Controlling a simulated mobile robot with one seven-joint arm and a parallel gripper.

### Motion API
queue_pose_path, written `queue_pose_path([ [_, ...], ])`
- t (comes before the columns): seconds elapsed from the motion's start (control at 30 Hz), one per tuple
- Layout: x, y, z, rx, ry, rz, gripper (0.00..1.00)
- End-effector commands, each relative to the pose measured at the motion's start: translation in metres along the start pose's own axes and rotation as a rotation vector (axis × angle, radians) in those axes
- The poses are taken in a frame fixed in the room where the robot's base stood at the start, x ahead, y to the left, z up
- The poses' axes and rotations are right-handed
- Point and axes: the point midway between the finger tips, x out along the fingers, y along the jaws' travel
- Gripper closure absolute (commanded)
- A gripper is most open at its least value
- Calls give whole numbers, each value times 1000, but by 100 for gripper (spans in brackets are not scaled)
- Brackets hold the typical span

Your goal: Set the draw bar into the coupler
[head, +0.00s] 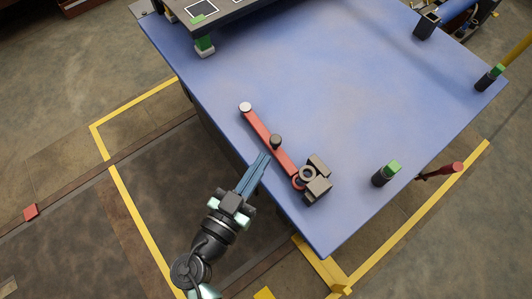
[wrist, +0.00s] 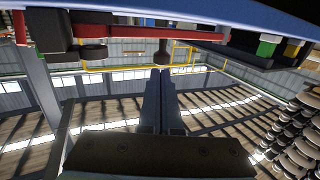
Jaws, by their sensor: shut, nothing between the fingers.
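The red draw bar (head: 261,127) lies slantwise on the blue table in the head view, with a pale round cap at its far end and a dark knob (head: 276,141) partway along. Its near end meets the dark coupler (head: 318,187), which has a ring; I cannot tell whether the bar is seated in it. My gripper (head: 265,156) is shut and empty, its blue fingertips close beside the bar just below the knob. Whether they touch is unclear. In the wrist view the shut fingers (wrist: 160,72) point toward a red bar (wrist: 140,31), with dark parts at the upper left.
The blue table (head: 340,90) has wide free room beyond the bar. A green-topped post (head: 385,173) stands right of the coupler, another (head: 490,77) at the far right corner. A dark raised platform (head: 235,15) stands at the back left. Insulator stacks (wrist: 300,140) show in the wrist view.

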Motion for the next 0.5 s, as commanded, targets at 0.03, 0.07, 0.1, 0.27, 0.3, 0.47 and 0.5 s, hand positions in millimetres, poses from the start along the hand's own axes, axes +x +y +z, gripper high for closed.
queue_pose_path([
  [0.03,8,0,1,2,0,3,100],
  [0.07,12,0,1,2,0,1,100],
  [0.1,16,0,1,2,0,2,100],
  [0.27,26,0,0,0,0,1,100],
  [0.3,27,0,0,0,0,1,100],
  [0.47,28,0,0,0,-1,1,100],
  [0.5,28,0,0,0,-1,1,100],
])
